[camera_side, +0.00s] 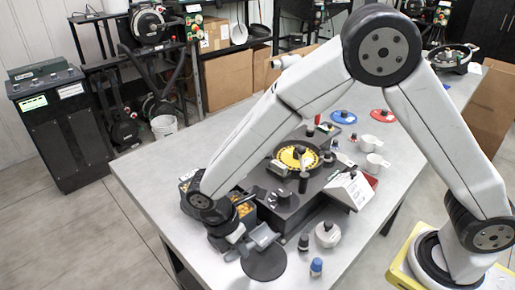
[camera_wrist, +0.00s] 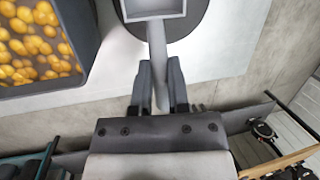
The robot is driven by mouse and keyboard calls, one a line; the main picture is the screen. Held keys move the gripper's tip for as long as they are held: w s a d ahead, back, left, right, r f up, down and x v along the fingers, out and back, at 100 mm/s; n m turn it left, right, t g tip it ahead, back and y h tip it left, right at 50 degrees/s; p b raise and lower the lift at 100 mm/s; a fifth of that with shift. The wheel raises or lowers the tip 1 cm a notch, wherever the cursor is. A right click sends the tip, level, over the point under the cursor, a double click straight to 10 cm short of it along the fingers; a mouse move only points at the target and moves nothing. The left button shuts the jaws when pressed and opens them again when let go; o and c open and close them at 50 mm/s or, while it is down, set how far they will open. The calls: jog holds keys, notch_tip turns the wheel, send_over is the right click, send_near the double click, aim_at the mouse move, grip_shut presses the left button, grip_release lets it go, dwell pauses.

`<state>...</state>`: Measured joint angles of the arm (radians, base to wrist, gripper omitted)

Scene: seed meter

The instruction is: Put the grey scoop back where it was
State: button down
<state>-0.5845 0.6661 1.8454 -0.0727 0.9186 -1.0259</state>
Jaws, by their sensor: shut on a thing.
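The grey scoop (camera_wrist: 158,44) has a square, open-topped head and a straight handle. My gripper (camera_wrist: 160,72) is shut on the handle, with one finger on each side. The head looks empty where it shows, but its far part is cut off by the wrist picture's top edge. In the side view the scoop (camera_side: 262,236) is at the table's near end, over or beside a dark round mat (camera_side: 265,266). I cannot tell whether the scoop touches the mat. The mat also shows behind the head in the wrist view (camera_wrist: 194,14).
A dark bin of orange seeds (camera_wrist: 90,40) is left of the scoop; part of it shows behind my wrist in the side view. A black seed meter with a yellow disc (camera_side: 297,157) stands mid-table. Dark and blue-capped bottles (camera_side: 316,267) and a white round container (camera_side: 328,235) stand right of the mat.

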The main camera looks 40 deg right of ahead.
jog(key=shift+f, duration=1.3)
jog(key=shift+f, duration=0.1)
jog(key=c, duration=0.6)
grip_release()
jog(key=v, duration=1.2)
jog(key=shift+d, duration=0.1)
